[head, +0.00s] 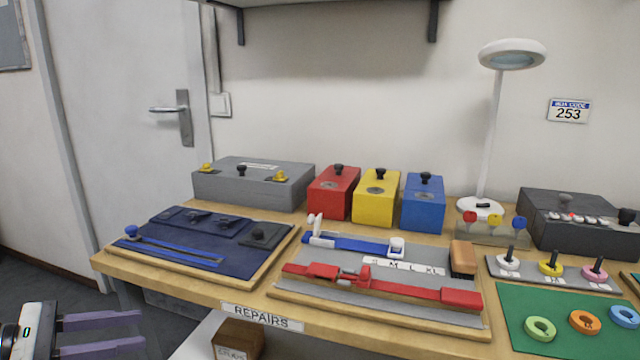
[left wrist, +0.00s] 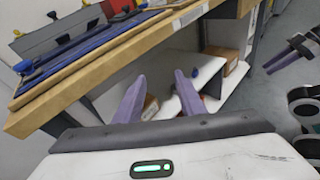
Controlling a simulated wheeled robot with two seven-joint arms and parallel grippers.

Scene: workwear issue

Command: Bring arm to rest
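My left gripper (head: 103,334) shows at the lower left of the head view, in front of and below the table's front edge. Its two purple fingers are apart, with nothing between them. In the left wrist view the same fingers (left wrist: 158,95) stand open in front of the shelf under the table, apart from it. My right gripper is not in the head view.
The wooden table (head: 190,287) holds a blue mat board (head: 180,245), a grey board with red and blue belts (head: 300,285), a grey box (head: 255,183), red, yellow and blue boxes, a lamp (head: 493,130) and a green mat (head: 520,310). A carton (head: 238,340) sits below. Floor at left is clear.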

